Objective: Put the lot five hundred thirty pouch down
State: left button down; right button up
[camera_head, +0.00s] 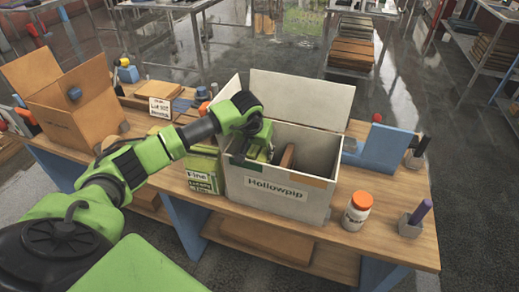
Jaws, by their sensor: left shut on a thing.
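A green packet (203,172) with a "Fine" label and smaller lot print stands on the table just left of the box. Its lot number is too small to read surely. A brown item (287,156) shows inside the box, right of the gripper. My right gripper is not in view.
On the wooden table (400,225) stand an orange-capped white jar (357,212), a grey holder with a purple item (413,222) and a blue stand (383,150). An open cardboard box (75,108) and a lot sign (160,107) are at left. The box's flaps stand up.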

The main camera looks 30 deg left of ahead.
pick_arm(q)
jog(key=shift+f, duration=0.2)
jog(key=c, duration=1.2)
grip_release()
jog(key=shift+r, duration=0.1)
jog(key=shift+r, duration=0.25)
jog(key=b+v, duration=0.2)
jog(key=v, duration=0.9)
jog(key=shift+s+d+r+b, duration=0.1)
jog(key=shift+s+r+b, duration=0.2)
jog(key=shift+r, duration=0.05)
